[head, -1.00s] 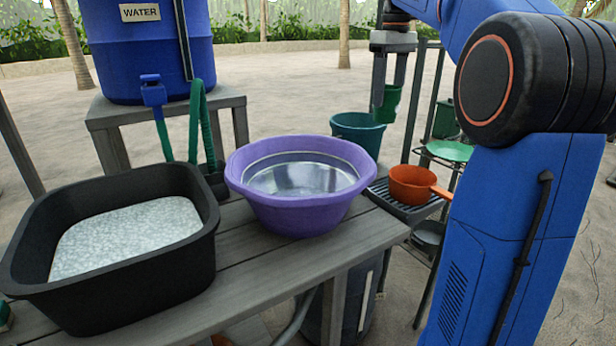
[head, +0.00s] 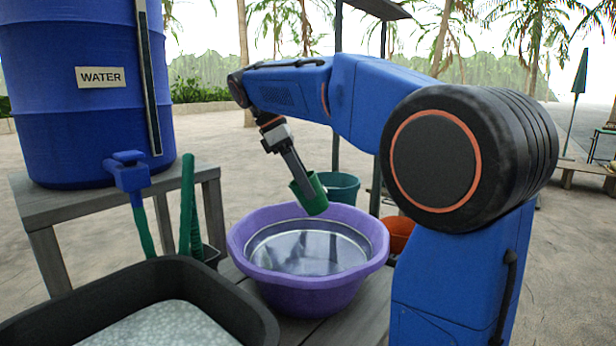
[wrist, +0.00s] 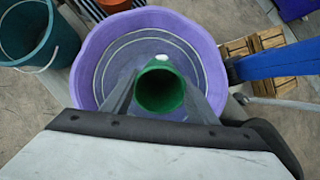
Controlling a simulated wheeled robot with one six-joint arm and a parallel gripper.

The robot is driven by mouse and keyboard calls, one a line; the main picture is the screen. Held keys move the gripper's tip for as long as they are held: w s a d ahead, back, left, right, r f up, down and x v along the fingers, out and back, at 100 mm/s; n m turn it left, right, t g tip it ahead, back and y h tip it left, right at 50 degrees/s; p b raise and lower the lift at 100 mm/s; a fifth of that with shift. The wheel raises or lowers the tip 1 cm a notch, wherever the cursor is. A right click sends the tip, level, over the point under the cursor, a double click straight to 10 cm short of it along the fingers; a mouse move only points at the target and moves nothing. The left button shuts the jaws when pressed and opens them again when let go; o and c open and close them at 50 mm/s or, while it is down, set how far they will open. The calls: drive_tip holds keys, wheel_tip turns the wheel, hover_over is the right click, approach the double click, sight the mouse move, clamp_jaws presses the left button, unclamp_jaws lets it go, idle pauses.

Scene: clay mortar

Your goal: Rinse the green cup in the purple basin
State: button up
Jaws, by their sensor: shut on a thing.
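The purple basin (head: 305,290) stands on the wooden bench and holds clear water. My gripper (head: 300,182) is shut on the green cup (head: 312,196), which is tilted and held at the basin's far side, above the water in the head view. In the wrist view the green cup (wrist: 160,88) sits between my two fingers, its open mouth facing the camera and its inside looking empty. The purple basin (wrist: 90,62) lies behind it there. I cannot tell the exact height of the cup over the water.
A teal bucket (head: 342,187) and an orange pot (head: 398,232) are behind and right of the basin.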

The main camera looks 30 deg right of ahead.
drive_tip(key=shift+a+f, duration=0.2)
drive_tip(key=shift+a, duration=0.1)
drive_tip(key=shift+f, duration=9.2)
drive_tip(key=shift+f, duration=0.55)
drive_tip(key=shift+r, duration=0.15)
